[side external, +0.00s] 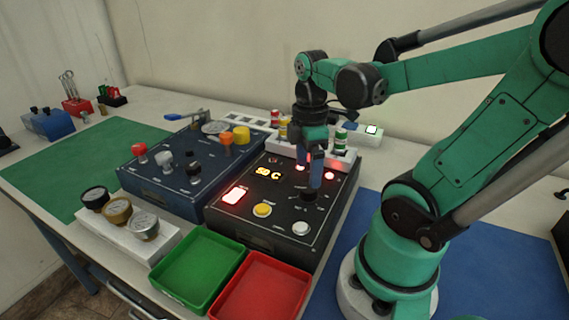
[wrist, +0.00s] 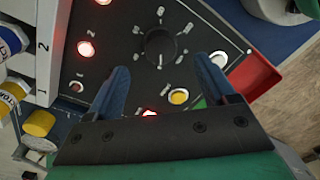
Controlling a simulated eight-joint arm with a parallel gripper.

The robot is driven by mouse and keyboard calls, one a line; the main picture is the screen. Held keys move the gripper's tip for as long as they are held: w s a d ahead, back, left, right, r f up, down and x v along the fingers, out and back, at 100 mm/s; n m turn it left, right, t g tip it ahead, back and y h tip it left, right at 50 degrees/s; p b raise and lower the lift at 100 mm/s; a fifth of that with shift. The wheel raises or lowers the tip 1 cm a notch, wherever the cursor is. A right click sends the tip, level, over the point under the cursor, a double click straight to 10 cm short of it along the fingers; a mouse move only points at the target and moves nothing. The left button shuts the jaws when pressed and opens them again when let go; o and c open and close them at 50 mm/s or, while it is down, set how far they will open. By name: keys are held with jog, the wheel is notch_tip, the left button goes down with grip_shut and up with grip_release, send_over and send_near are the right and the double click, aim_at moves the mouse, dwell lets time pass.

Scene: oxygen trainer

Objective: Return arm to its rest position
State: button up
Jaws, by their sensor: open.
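My green arm reaches over the black control panel (side external: 268,232) from the right. My gripper (side external: 312,175) points down above the panel's right part, close over a black rotary knob (side external: 309,194). In the wrist view the two blue fingers of my gripper (wrist: 162,68) are spread apart with nothing between them. The knob (wrist: 160,46) shows just beyond the fingertips, roughly centred between them. I cannot tell how much height separates the fingers from it.
A blue panel (side external: 165,180) with knobs and valves stands left of the black one. A white rack (side external: 345,160) with small bottles is behind. A green tray (side external: 198,266) and a red tray (side external: 262,288) sit in front. The blue mat (side external: 480,270) right of my base looks clear.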

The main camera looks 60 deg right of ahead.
jog(key=shift+r, duration=0.65)
